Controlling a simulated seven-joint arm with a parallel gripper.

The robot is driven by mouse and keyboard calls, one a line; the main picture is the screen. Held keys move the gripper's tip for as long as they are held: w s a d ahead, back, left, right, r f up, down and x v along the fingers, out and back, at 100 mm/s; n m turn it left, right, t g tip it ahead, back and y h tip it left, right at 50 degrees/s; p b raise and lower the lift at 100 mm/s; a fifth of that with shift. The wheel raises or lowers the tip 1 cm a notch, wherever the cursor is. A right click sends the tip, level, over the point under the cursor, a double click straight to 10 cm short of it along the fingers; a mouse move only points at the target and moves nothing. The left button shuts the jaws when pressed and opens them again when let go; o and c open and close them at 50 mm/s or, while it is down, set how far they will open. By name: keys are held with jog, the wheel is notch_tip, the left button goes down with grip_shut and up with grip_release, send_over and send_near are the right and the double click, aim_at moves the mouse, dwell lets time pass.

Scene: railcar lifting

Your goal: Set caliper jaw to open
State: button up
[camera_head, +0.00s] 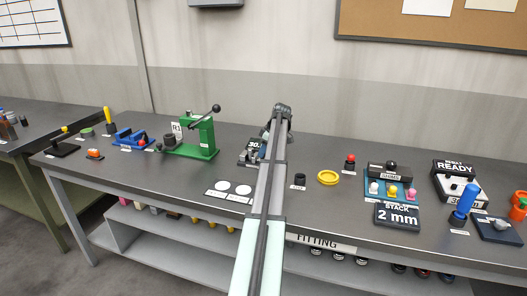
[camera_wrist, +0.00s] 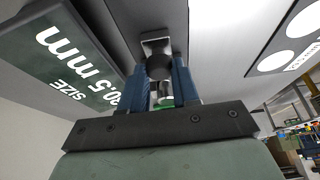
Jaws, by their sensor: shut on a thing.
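The caliper's dark display (camera_wrist: 85,60) reads a size in mm with white print, seen steeply tilted in the wrist view; its last digits look like 0.5. In the head view the display (camera_head: 245,158) is half hidden behind my arm. A grey metal piece with a dark round knob (camera_wrist: 158,66), seemingly the caliper's sliding jaw, sits between my blue fingertips in the wrist view. My gripper (camera_wrist: 160,76) is shut on this knob, one finger on each side. The jaw opening itself is hidden. In the head view my arm covers most of the gripper and caliper.
A green press (camera_head: 200,137) stands left of the caliper. A plate with white discs (camera_head: 233,188) lies in front. A black cup (camera_head: 299,179), a yellow ring (camera_head: 328,177) and a red-topped post (camera_head: 350,162) stand to the right. Bare bench lies left of the disc plate.

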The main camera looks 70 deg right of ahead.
grip_shut()
jog(key=shift+s, duration=1.55)
jog(key=o, duration=1)
grip_release()
jog(key=shift+c, duration=0.2)
jog(key=shift+r, duration=0.1)
jog(key=v, duration=1.3)
jog(key=shift+r, duration=0.3)
